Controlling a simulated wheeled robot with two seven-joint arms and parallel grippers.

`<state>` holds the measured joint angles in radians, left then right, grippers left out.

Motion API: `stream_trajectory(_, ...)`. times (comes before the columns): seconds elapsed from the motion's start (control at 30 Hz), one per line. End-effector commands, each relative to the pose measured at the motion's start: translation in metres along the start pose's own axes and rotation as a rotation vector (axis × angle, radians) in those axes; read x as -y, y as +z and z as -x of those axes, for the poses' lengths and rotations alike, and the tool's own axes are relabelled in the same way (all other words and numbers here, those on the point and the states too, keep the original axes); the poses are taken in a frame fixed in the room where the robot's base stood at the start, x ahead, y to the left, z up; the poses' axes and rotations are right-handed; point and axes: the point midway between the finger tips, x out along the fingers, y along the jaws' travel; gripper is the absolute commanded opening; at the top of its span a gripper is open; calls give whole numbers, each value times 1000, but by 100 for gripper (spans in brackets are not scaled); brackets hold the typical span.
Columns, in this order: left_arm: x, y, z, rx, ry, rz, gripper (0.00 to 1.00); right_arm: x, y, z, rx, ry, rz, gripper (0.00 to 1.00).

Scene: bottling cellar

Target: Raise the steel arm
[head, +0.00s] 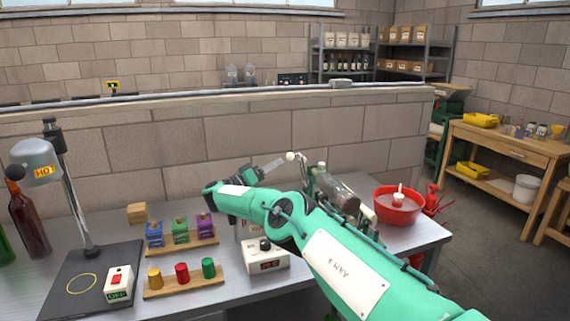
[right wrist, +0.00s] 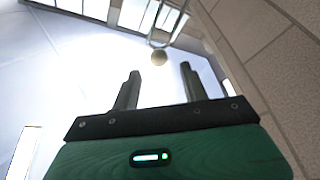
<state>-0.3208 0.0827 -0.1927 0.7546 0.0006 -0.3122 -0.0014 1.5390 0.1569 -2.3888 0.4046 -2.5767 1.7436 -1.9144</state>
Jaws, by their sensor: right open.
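The steel arm (head: 303,167) is a thin bar with a pale ball knob (head: 290,157) at its end. It rises from a bench device partly hidden behind my right arm. My right gripper (head: 274,165) is just left of the knob, with its fingers pointing toward it. In the right wrist view, the gripper (right wrist: 158,85) is open and empty. The ball knob (right wrist: 159,57) shows beyond the fingertips, between the two finger lines, with the steel arm (right wrist: 166,30) behind it. I cannot tell the exact gap. My left gripper is not in view.
A red basin (head: 397,207) stands at right. At left are a heat lamp (head: 38,160), dark bottle (head: 28,222), colored blocks and pegs on wooden strips, and a white switch box (head: 266,256). A block wall (head: 200,140) stands behind.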

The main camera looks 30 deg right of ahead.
Motion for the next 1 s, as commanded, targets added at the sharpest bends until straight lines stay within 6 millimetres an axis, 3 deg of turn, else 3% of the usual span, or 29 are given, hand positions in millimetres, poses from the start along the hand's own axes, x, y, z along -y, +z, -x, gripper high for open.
stream_trajectory(0.1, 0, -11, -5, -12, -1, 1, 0, 2, 2, 29, -1, -2, 0, 45)
stream_trajectory(0.33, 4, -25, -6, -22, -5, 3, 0, 2, 1, 62, -1, -1, 1, 45)
stream_trajectory(0.67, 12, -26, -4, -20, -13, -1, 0, 1, 1, 69, 1, 0, 2, 45)
stream_trajectory(1.0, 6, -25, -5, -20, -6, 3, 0, 1, 1, 69, 1, 0, 2, 45)
